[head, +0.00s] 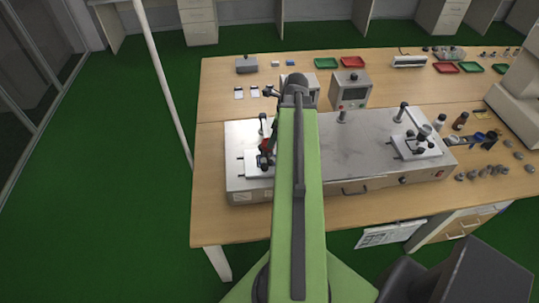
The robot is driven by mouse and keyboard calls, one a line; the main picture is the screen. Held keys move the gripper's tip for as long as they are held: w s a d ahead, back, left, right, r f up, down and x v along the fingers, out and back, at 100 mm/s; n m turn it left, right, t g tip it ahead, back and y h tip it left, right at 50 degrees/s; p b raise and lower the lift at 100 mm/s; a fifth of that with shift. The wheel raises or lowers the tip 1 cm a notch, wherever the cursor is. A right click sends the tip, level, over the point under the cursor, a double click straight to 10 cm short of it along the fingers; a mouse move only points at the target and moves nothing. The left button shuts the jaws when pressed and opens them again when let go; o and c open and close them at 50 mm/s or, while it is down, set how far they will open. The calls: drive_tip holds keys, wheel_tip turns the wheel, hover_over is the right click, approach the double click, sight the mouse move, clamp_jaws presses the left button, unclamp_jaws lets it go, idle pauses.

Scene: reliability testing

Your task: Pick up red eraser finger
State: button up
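My green arm (298,200) reaches forward over a long metal test machine (350,145) on the wooden table. My dark gripper (266,158) appears beside the arm's left edge, low over the machine's left end. It is small and partly hidden, so whether its fingers are open or shut does not show. A small red spot (263,161), possibly the red eraser finger, shows at the gripper's lower end, above the left white fixture plate (258,168). I cannot tell whether the gripper touches or holds it.
A similar fixture (417,144) stands at the machine's right end. Behind are a grey control box (350,90), a red tray (352,62) and a green tray (326,63). Several small weights and bottles crowd the right side. The table's front left is clear.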

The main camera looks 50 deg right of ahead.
drive_tip(key=b+x, duration=0.5)
drive_tip(key=shift+w+a, duration=0.1)
drive_tip(key=shift+w, duration=0.25)
drive_tip(key=shift+r, duration=0.1)
drive_tip(key=c, duration=1.5)
drive_tip(key=shift+o, duration=0.2)
wheel_tip(320, 180, up, 10)
drive_tip(key=p, duration=1)
